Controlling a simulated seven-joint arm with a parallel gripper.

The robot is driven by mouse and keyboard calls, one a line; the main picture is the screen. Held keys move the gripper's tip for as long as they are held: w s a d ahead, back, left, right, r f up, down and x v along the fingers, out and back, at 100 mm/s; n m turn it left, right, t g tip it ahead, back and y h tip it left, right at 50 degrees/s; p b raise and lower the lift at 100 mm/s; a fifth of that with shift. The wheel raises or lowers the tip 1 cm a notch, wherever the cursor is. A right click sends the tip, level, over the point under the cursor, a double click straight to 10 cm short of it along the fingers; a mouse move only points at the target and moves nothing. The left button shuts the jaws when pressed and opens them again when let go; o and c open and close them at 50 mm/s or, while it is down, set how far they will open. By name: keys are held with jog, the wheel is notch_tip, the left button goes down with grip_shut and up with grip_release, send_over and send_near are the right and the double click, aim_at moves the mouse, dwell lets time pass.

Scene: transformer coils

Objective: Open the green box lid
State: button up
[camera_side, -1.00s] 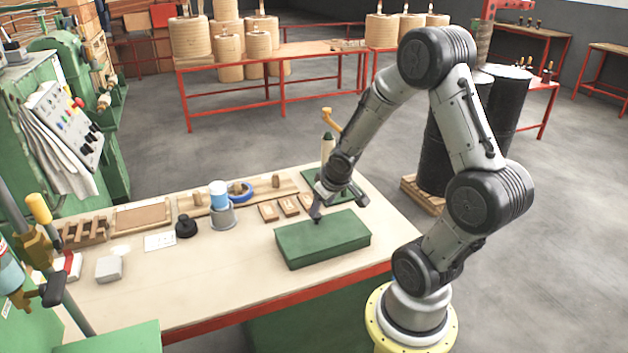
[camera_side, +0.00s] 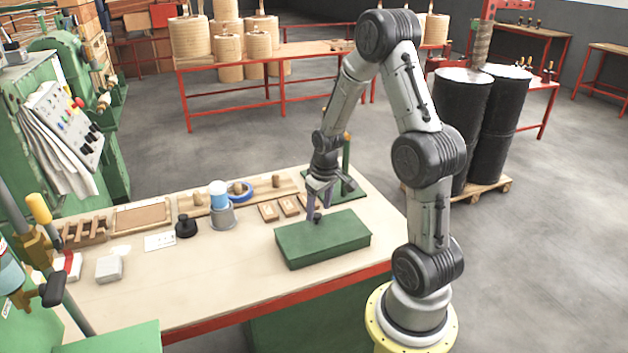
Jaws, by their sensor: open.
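The green box (camera_side: 322,243) sits on the workbench near its right front edge, and its lid is shut. A small dark knob (camera_side: 317,218) shows at the back part of the lid. My gripper (camera_side: 316,212) is open and points down over the back left part of the box, with its fingers close to the knob. I cannot tell whether the fingers touch the knob or the lid.
Small wooden blocks (camera_side: 270,211) lie behind the box. A green stand (camera_side: 347,168) rises behind my gripper. A grey cup with a blue and white cylinder (camera_side: 221,215), a black knob piece (camera_side: 186,226) and a grey block (camera_side: 109,268) stand left.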

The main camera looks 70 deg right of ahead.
jog(key=shift+w+d+f+g+y, duration=0.25)
jog(key=shift+f+g+y, duration=0.15)
jog(key=shift+f, duration=0.15)
jog(key=shift+w+d+f+g+y, duration=0.2)
jog(key=shift+f+g+y, duration=0.2)
jog(key=shift+f, duration=0.1)
notch_tip(320, 180, up, 14)
jog(key=w+a+r+n+t, duration=0.1)
jog(key=w+a+r+n, duration=0.1)
jog(key=a+r, duration=0.45)
jog(key=s+a+r+n+t, duration=0.1)
jog(key=s+a+r+t, duration=0.1)
jog(key=s+a, duration=0.3)
jog(key=s+a+r+n+t, duration=0.2)
jog(key=s+a, duration=0.3)
jog(key=a, duration=0.7)
jog(key=shift+s+r, duration=0.3)
jog(key=shift+r, duration=0.25)
jog(key=shift+f, duration=0.1)
